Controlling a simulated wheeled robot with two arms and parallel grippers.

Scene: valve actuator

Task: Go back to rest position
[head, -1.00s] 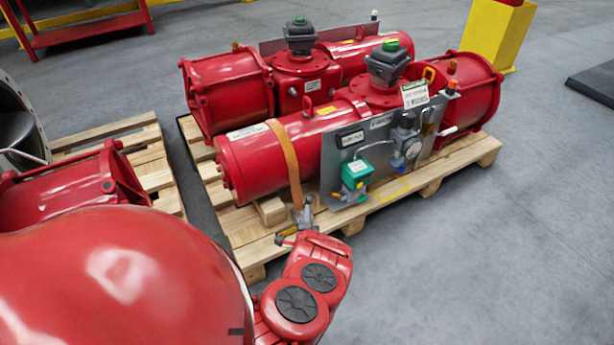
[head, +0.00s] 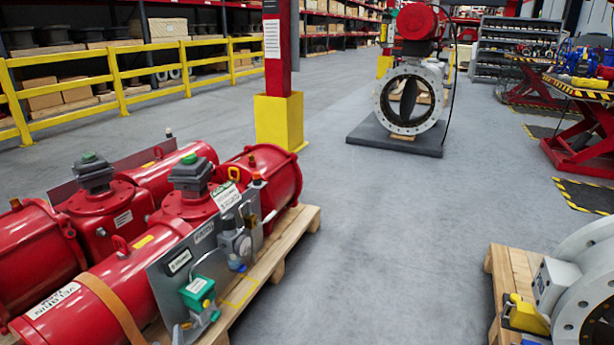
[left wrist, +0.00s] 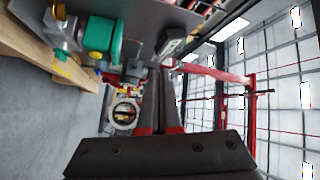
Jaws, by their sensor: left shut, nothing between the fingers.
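The red valve actuators (head: 110,270) lie on a wooden pallet (head: 300,225) at the left of the head view. A grey panel on the near one carries a green box (head: 198,292) and a gauge. My right gripper is in neither view.
A yellow-based red post (head: 280,120) stands behind the actuators. A large valve (head: 410,98) stands on a dark platform further back. A white flanged valve (head: 590,290) on a pallet is at lower right. Open grey floor (head: 390,230) lies between.

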